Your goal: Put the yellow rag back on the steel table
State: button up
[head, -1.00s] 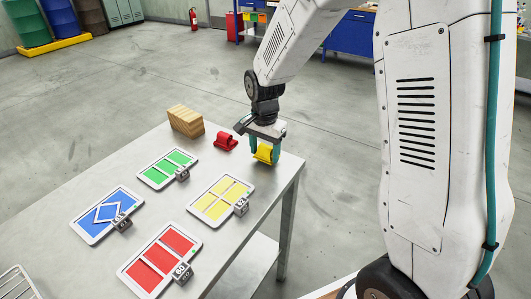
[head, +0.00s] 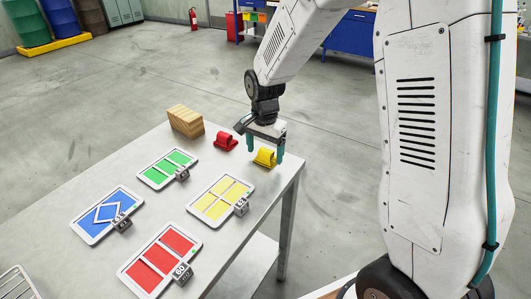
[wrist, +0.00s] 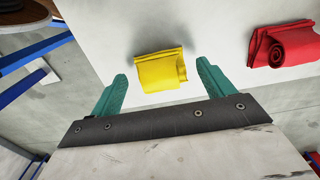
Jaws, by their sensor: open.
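The yellow rag (head: 265,157) is a small folded roll lying on the steel table (head: 225,258) near its far right corner. It also shows in the wrist view (wrist: 161,70), on the pale tabletop. My gripper (head: 265,148) is above the rag with its teal fingers spread apart. In the wrist view my gripper (wrist: 160,85) is open, with one finger on each side of the rag and a visible gap on both sides. Nothing is held.
A red rag (head: 227,141) lies to the left of the yellow one. A wooden block stack (head: 185,121) stands at the table's far edge. Green (head: 168,168), blue (head: 107,214), yellow (head: 220,199) and red (head: 160,260) trays with small tags lie nearer. The right table edge is close to the rag.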

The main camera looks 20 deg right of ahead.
aim_at(265, 151)
notch_tip(265, 151, up, 11)
jog(key=s+d+r+n, duration=0.1)
jog(key=s+r+n, duration=0.1)
jog(key=s+r, duration=0.3)
jog(key=s+d+r+n, duration=0.1)
jog(key=s+r+n, duration=0.15)
jog(key=s, duration=0.55)
jog(key=s+d+n+t, duration=0.1)
jog(key=s+n, duration=0.5)
jog(key=s, duration=1)
jog(key=shift+s+d+r, duration=0.2)
jog(key=shift+s+d, duration=0.2)
jog(key=shift+d, duration=0.05)
